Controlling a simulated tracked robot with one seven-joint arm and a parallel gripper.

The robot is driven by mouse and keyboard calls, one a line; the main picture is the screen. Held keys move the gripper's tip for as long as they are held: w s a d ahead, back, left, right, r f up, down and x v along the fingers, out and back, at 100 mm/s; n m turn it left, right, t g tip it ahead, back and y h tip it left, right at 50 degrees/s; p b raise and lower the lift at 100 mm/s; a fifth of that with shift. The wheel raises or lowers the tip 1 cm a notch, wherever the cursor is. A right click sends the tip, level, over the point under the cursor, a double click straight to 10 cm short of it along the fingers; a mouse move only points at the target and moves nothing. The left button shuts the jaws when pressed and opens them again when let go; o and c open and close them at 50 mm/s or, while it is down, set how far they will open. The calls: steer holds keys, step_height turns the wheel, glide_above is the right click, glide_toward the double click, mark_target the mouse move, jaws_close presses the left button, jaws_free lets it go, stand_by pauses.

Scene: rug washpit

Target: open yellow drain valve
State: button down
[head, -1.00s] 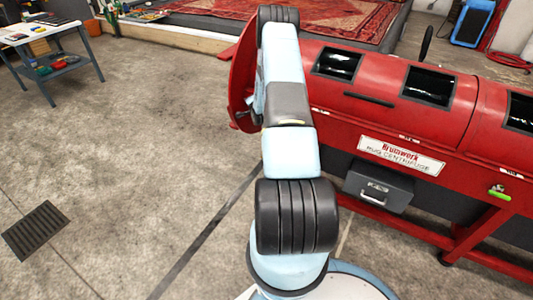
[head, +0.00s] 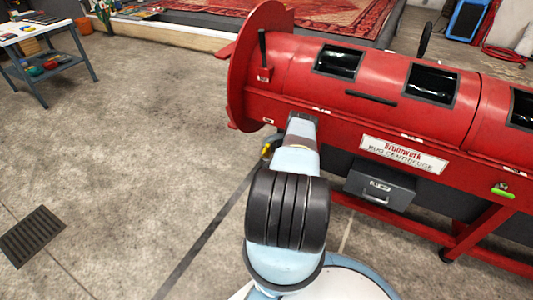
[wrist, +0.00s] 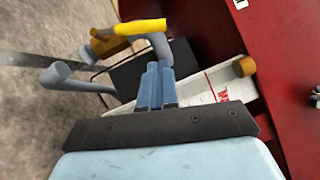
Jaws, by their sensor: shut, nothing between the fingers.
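The yellow valve handle (wrist: 140,27) shows in the wrist view as a yellow grip on a bent grey lever, beside a brass-coloured fitting (wrist: 108,46). My gripper (wrist: 157,66) has its blue fingers together and empty. The fingertips point toward the grey lever, just below the yellow grip in the picture; I cannot tell whether they touch it. In the head view a small yellow part (head: 266,152) shows at the left of my arm, low at the centrifuge's left end. My arm hides the fingers and most of the valve there.
The red rug centrifuge (head: 300,75) fills the right side, with a dark lever (head: 263,50) on its left end and a green handle (head: 502,190) at right. A grey box (head: 380,185) sits below. Open floor lies left, with a drain grate (head: 32,236) and bench (head: 45,40).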

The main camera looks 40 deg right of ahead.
steer(key=s+a+f+m, duration=0.1)
steer(key=s+a+f, duration=0.1)
steer(key=s+f, duration=0.1)
glide_toward(264, 150)
steer(key=shift+w+d+r, duration=1.1)
steer(key=shift+w+d, duration=0.75)
steer(key=shift+d, duration=0.95)
steer(key=shift+h, duration=0.4)
steer(key=shift+d, duration=0.15)
